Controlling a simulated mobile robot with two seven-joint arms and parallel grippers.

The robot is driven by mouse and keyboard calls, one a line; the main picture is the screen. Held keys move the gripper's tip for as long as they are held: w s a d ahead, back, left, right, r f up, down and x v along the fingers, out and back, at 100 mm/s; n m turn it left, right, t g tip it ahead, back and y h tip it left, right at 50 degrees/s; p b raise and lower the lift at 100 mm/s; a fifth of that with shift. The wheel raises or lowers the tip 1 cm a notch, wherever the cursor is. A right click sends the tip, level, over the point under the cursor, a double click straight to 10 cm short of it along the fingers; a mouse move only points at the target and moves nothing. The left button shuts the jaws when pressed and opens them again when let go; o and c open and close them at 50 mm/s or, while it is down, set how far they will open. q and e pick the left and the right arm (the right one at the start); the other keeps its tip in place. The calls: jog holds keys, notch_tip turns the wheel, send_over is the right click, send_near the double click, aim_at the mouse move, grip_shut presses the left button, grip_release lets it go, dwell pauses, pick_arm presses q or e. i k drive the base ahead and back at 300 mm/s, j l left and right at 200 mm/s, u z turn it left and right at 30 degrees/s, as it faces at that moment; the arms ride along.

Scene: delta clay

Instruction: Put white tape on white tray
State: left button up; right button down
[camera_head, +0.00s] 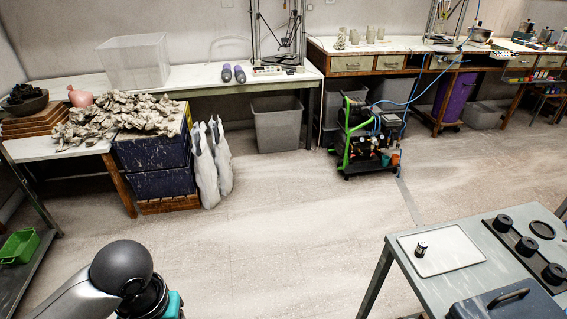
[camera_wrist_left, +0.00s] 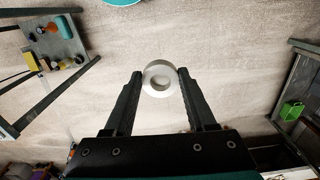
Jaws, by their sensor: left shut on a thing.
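My left gripper (camera_wrist_left: 160,75) is shut on a white tape roll (camera_wrist_left: 158,67). The roll sits between the two fingertips in the left wrist view, its round hole facing the camera, with floor behind it. In the head view my left arm comes in at the bottom left; its fingers and the tape are out of the picture. The white tray (camera_head: 424,265) lies on the grey table (camera_head: 402,236) at the lower right of the head view, well to the right of my left arm. A small dark and pale cylinder (camera_head: 421,249) stands on the tray. My right gripper is not in view.
Black round parts (camera_head: 503,222) stand right of the tray, and a dark case (camera_head: 505,304) with a handle is in front. A green and black cart (camera_head: 372,140) stands further back. A green crate (camera_head: 19,246) is at far left. Open floor lies between.

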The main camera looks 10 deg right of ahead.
aim_at(438, 250)
jog(key=i+z, duration=0.15)
jog(key=z, duration=0.35)
jog(key=i+l+z, duration=0.1)
jog(key=z, duration=0.35)
jog(key=i+z, duration=0.15)
jog(key=z, duration=0.35)
jog(key=i+z, duration=0.25)
jog(key=z, duration=0.15)
jog(key=i+z, duration=0.25)
jog(key=z, duration=0.15)
